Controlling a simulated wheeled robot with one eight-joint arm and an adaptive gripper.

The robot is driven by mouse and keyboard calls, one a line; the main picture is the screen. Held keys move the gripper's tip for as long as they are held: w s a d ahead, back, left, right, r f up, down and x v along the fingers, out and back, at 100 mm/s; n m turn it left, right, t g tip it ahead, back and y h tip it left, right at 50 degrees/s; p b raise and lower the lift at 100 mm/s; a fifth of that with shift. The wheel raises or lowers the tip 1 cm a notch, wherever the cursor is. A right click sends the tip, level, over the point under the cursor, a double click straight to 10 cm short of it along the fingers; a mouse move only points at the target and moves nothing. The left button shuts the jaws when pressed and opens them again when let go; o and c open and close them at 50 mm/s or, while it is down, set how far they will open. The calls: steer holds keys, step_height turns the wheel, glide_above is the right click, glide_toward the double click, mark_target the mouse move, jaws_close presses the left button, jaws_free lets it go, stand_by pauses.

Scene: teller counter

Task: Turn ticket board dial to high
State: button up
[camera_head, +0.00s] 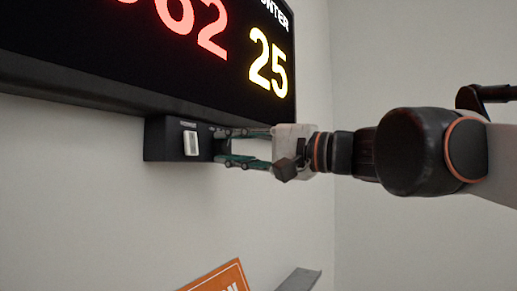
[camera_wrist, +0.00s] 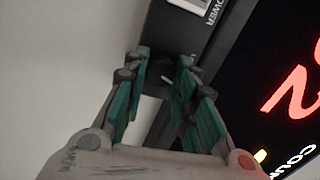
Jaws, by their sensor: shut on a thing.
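The ticket board (camera_head: 120,52) hangs on the wall, a large black panel with lit red and yellow digits. It also shows in the wrist view (camera_wrist: 285,60) at the right. A small black control box (camera_head: 164,139) sits under its lower edge. My gripper (camera_head: 220,147) reaches in from the right, its green-sided fingers at the box's right end. In the wrist view my gripper (camera_wrist: 163,65) has its fingertips close in against the dark box, shut on the dial. The fingers and shadow largely hide the dial, and its setting cannot be read.
A white rocker switch (camera_head: 190,143) sits on the box front, left of the fingers; the wrist view shows a POWER label (camera_wrist: 211,12) beside it. An orange sign (camera_head: 220,279) and a grey edge (camera_head: 298,280) are below. The wall around is bare.

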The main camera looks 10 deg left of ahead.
steer(key=m, duration=0.6)
steer(key=shift+t, duration=0.3)
steer(key=shift+f, duration=0.1)
steer(key=o, duration=1.1)
steer(key=v, duration=1.2)
steer(key=shift+s+r, duration=0.1)
steer(key=shift+r, duration=0.1)
steer(key=shift+f, duration=0.1)
